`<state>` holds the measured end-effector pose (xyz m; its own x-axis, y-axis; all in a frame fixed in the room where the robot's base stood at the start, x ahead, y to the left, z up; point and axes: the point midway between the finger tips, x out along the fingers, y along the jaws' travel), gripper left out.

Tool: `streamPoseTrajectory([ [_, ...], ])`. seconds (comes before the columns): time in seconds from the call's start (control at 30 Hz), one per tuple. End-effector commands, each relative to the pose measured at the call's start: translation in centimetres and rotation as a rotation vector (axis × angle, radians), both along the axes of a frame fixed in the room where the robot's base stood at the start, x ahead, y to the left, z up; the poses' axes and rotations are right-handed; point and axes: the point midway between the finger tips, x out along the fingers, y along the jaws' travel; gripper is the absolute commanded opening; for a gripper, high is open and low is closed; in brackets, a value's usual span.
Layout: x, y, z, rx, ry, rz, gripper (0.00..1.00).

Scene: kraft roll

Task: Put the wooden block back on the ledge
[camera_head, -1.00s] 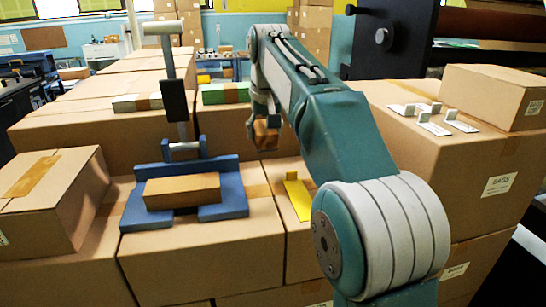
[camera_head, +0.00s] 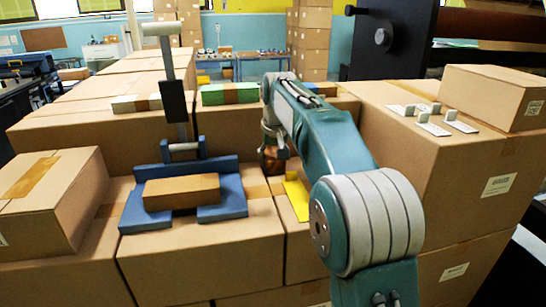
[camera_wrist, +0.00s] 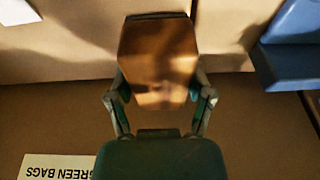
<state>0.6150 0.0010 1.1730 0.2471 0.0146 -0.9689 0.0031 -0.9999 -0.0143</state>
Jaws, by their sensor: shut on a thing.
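My gripper (camera_wrist: 161,96) is shut on a wooden block (camera_wrist: 158,50), whose brown face fills the space between the fingers in the wrist view. In the head view, my gripper (camera_head: 273,150) points down, with the block (camera_head: 272,163) partly hidden by the fingers and arm. It is close to the lower cardboard box top, just behind a yellow bracket (camera_head: 298,199). I cannot tell whether the block touches the box. The lower box tops form a step (camera_head: 262,188) in front of the taller boxes; which part is the ledge is unclear.
A blue fixture (camera_head: 232,209) with an upright lever (camera_head: 174,100) stands left of my gripper and holds a brown block-like piece (camera_head: 182,191). Taller boxes (camera_head: 235,130) rise behind. Small white brackets (camera_head: 432,129) lie on the right box.

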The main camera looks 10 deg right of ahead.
Motion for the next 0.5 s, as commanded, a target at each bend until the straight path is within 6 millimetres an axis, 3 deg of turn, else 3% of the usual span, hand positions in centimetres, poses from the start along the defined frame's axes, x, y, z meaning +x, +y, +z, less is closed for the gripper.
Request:
streamPoseTrajectory([
  [0.07, 0.00, 0.01, -0.07, 0.000, 0.000, 0.000, 0.10],
  [0.1, 0.00, 0.01, -0.12, 0.000, 0.000, 0.000, 0.76],
  [0.17, 0.01, 0.01, -0.11, 0.000, 0.000, 0.000, 1.00],
  [0.5, 0.00, 0.01, -0.10, 0.000, 0.000, 0.000, 1.00],
])
